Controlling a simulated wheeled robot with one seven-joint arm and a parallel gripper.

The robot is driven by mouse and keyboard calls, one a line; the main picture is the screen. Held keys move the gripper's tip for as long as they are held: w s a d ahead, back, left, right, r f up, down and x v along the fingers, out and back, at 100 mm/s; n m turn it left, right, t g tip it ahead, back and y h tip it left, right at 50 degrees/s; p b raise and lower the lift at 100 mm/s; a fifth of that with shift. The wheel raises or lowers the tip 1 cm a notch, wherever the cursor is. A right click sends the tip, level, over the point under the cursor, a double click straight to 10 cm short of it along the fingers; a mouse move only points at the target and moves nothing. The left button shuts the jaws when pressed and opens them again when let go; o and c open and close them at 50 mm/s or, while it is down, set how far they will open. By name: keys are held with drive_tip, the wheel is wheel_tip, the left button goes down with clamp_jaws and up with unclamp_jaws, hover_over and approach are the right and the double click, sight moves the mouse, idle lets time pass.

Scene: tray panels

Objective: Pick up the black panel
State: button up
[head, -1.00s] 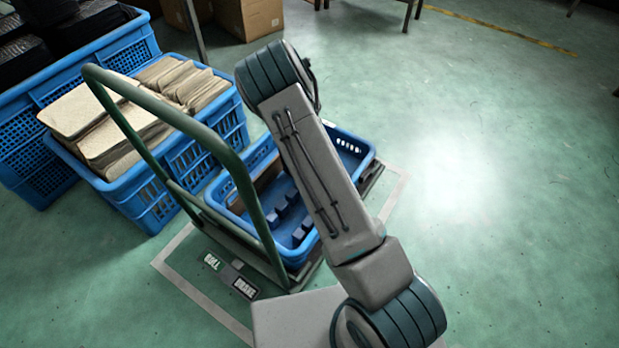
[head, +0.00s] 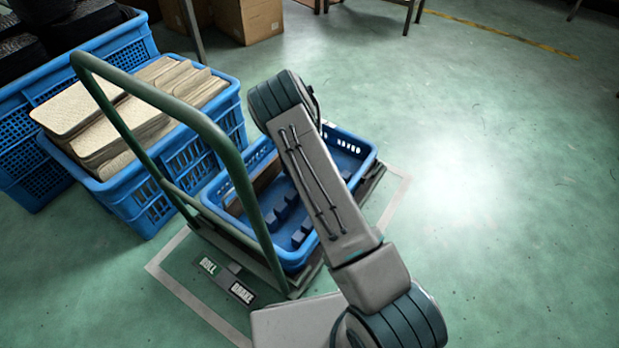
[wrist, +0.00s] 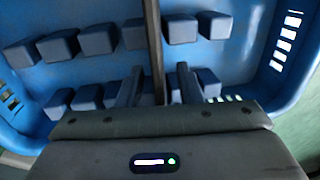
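In the wrist view a thin dark brownish panel (wrist: 153,40) stands on edge in the blue crate (wrist: 225,58), between rows of blue blocks. My gripper (wrist: 158,84) is open, one finger on each side of the panel's near part, with gaps visible on both sides. In the head view the same crate (head: 293,258) sits on the cart, and a brown panel (head: 262,184) shows at its left side. My arm hides the gripper there. Black panels (head: 22,50) lie stacked in the back left crate.
The cart's green handle (head: 225,150) arches up left of the crate. A blue crate of tan panels (head: 150,205) stands left of the cart. Cardboard boxes (head: 248,20) are at the back. The floor to the right is clear.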

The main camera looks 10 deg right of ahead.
clamp_jaws()
